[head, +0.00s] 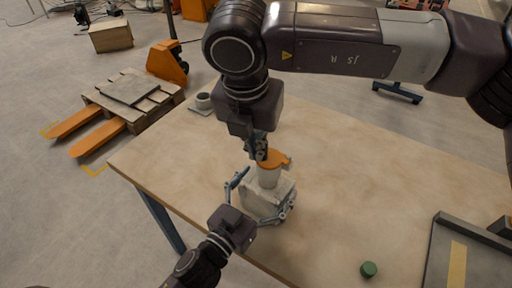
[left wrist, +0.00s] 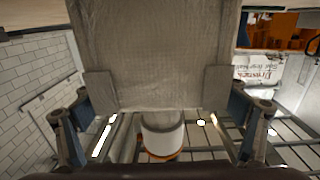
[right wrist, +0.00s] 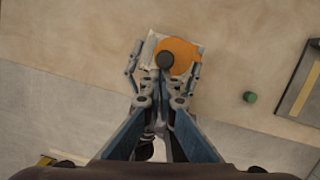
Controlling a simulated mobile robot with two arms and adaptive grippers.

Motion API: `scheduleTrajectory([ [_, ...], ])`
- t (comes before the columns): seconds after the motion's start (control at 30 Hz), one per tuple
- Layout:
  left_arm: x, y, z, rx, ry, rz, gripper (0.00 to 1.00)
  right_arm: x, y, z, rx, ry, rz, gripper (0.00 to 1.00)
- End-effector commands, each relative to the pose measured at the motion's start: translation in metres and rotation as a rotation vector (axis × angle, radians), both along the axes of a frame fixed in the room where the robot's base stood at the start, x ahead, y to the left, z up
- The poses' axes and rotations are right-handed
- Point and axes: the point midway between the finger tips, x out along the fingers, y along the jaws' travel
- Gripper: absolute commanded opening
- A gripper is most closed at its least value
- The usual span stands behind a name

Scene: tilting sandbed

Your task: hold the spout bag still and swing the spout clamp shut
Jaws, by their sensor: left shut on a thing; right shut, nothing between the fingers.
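The pale grey spout bag (head: 262,205) stands on the table, with its white spout (head: 268,179) on top. The orange spout clamp (head: 276,159) lies across the spout's top, its narrow tab pointing right. My left gripper (head: 264,197) is shut on the bag, one finger on each side; in the left wrist view both pads press the bag's cloth (left wrist: 160,55). My right gripper (head: 261,153) is shut and empty, pointing down at the clamp's left edge. In the right wrist view the clamp (right wrist: 182,52) shows beyond the fingertips, by a dark round knob; contact is unclear.
A green cap-like piece (head: 369,269) lies near the table's front edge. A grey tray (head: 433,262) with a yellow strip is at the right. A small grey cup (head: 203,101) stands at the far left corner. The table (head: 350,170) between is clear.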

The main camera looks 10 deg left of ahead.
Motion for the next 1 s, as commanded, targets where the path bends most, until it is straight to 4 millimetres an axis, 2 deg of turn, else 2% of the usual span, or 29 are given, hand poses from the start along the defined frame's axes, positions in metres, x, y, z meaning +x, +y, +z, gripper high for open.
scheduleTrajectory([
  [0.47, 0.000, 0.000, 0.002, -0.002, -0.004, 0.000, 0.45, -0.013, -0.010, 0.000, 0.001, 0.000, 0.001, 0.00],
  [0.57, 0.000, 0.000, 0.002, -0.002, -0.004, 0.000, 0.45, -0.023, -0.008, 0.000, -0.001, 0.000, 0.005, 0.00],
  [0.7, 0.000, 0.000, 0.002, -0.001, -0.003, 0.000, 0.45, -0.049, -0.001, 0.000, -0.002, 0.000, 0.008, 0.00],
  [1.0, 0.000, 0.000, 0.002, -0.001, -0.003, 0.000, 0.45, -0.064, 0.003, 0.066, 0.002, -0.002, 0.000, 0.00],
])
